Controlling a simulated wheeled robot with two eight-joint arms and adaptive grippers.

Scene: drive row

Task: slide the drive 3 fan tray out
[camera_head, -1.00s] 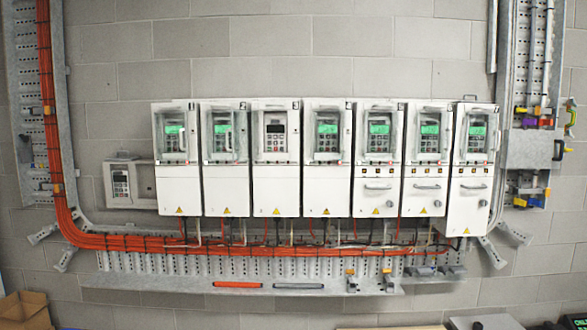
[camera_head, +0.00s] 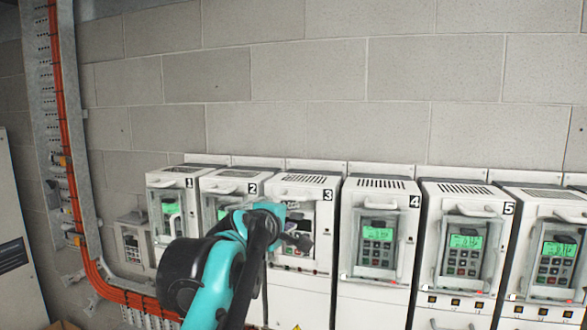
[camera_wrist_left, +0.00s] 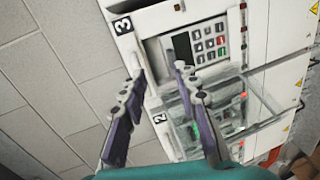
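Drive 3 (camera_head: 302,292) is a white cabinet marked with a black 3, with a vented top. A light handle (camera_head: 294,192) runs across its upper front, where the fan tray seems to be; the tray's edges are not clear. My left gripper (camera_head: 298,230) is in front of the upper part of drive 3 and hides part of its keypad. In the left wrist view the left gripper (camera_wrist_left: 157,72) is open, its two fingers apart near the pale handle (camera_wrist_left: 147,62), beside the keypad panel (camera_wrist_left: 205,45). I cannot tell whether they touch it. My right gripper is not in view.
Drive 2 (camera_head: 235,183) stands close on the left and drive 4 (camera_head: 381,186) close on the right, its clear cover closed. In the left wrist view a clear cover (camera_wrist_left: 245,105) sticks out beside drive 3. The block wall (camera_head: 310,70) above is bare.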

